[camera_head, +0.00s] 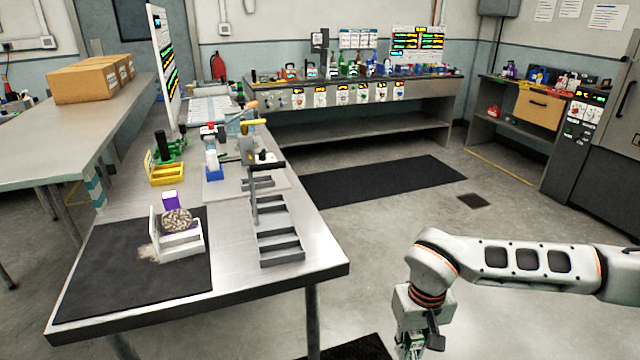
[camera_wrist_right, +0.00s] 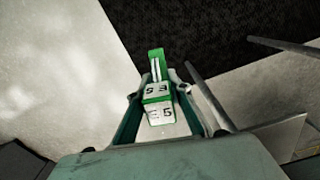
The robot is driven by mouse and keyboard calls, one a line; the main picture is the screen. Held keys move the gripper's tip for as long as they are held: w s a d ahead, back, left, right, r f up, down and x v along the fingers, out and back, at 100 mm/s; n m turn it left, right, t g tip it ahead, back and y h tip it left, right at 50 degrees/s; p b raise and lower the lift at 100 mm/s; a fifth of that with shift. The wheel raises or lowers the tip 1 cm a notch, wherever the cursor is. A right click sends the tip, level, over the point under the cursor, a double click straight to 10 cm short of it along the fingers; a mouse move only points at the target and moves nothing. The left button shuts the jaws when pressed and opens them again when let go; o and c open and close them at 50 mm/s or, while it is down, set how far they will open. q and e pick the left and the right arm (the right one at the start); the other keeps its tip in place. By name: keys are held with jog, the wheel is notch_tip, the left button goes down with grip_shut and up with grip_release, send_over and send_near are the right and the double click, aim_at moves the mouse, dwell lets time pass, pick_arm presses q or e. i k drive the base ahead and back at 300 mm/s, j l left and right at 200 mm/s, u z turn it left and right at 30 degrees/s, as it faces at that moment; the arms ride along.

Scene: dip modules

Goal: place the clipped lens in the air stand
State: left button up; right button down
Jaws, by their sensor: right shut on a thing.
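My right gripper (camera_head: 411,350) hangs low at the bottom edge of the head view, off the table's right side. In the right wrist view the gripper (camera_wrist_right: 158,112) is shut on a small green and white piece (camera_wrist_right: 157,92) with dark digit-like marks. I take it for the clipped lens; no glass shows clearly. A bit of green shows at the gripper in the head view. I cannot tell for sure which item is the air stand. A green and black stand (camera_head: 163,148) is on the table behind a yellow bin. My left gripper is out of view.
The steel table (camera_head: 235,265) carries a black mat (camera_head: 105,270), a white holder (camera_head: 185,245) with a round patterned disc, and a grey stepped rack (camera_head: 280,247) near its right edge. Open floor lies between this table and the back bench (camera_head: 430,90).

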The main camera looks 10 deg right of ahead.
aim_at(257, 186)
jog(key=z, duration=1.35)
jog(key=i+l+z, duration=0.15)
jog(key=i+z, duration=0.65)
jog(key=i+u, duration=0.2)
jog(key=i, duration=0.4)
jog(key=i+l+u, duration=0.2)
jog(key=i, duration=0.35)
jog(key=i+u, duration=0.2)
jog(key=u, duration=0.2)
jog(key=i+u, duration=0.45)
jog(key=u, duration=0.3)
jog(key=i+j+u, duration=0.1)
jog(key=i+u, duration=0.25)
jog(key=i, duration=0.15)
jog(key=i+u, duration=0.3)
jog(key=i, duration=0.25)
jog(key=i+z, duration=0.15)
jog(key=i, duration=1.05)
jog(key=i+u, duration=0.1)
jog(key=u, duration=2.5)
